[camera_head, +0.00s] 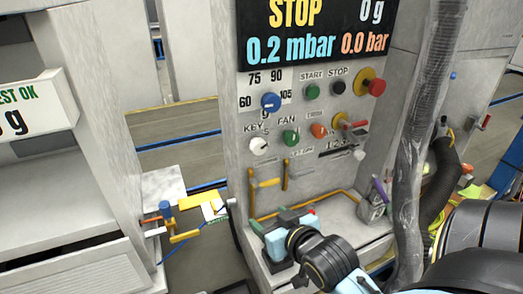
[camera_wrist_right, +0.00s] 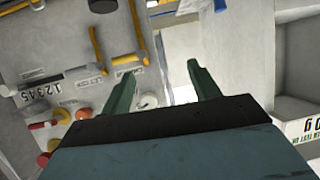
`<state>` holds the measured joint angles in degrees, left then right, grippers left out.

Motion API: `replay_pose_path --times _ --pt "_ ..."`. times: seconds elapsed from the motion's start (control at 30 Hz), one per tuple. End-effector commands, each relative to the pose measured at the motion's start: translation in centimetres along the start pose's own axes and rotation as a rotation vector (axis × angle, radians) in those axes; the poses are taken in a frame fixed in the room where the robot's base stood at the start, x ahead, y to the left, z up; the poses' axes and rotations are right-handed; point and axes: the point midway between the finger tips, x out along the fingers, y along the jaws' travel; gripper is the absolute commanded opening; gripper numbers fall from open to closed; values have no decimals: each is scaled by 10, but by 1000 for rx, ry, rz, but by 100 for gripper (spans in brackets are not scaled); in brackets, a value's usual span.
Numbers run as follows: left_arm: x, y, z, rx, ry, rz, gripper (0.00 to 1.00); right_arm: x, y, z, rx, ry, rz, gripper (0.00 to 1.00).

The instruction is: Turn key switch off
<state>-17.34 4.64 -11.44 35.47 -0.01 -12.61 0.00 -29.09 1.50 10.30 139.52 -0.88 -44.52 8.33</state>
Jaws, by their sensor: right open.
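The key switch (camera_head: 258,145) is a round pale knob under the "KEY" label on the grey control panel (camera_head: 240,110), left of the green fan knob (camera_head: 290,137). My right gripper (camera_head: 284,222) is low in front of the panel, below the key switch and apart from it. In the right wrist view, its two green fingers (camera_wrist_right: 163,88) are spread with nothing held. The pale key switch (camera_wrist_right: 148,101) shows there between the fingers, nearer the left one. My left gripper is not in view.
A blue dial (camera_head: 270,101), a green start button (camera_head: 312,91) and a red emergency knob (camera_head: 376,86) sit higher on the panel. Yellow hooks (camera_head: 266,183) and a ledge lie below. A thick grey hose (camera_head: 415,140) hangs at the right.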

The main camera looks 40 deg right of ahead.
Motion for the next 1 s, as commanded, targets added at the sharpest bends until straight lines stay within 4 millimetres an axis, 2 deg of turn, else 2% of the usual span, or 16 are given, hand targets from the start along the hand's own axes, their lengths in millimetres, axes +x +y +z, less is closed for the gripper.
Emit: replay_pose_path --times 0.03,0.1,0.2,0.33,0.47,0.57,1.0 --pt "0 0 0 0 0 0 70 1 11 -18 22 84 23 61" --pt "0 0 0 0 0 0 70 -1 24 -40 44 196 47 61" --pt "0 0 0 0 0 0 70 -6 38 -62 65 316 72 61" --pt "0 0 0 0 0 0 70 -10 47 -78 74 397 86 61" --pt "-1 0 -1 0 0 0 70 -4 50 -84 76 416 87 61" --pt "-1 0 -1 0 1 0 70 9 51 -90 75 416 86 61" --pt "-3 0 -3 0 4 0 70 86 59 -123 74 412 87 61"
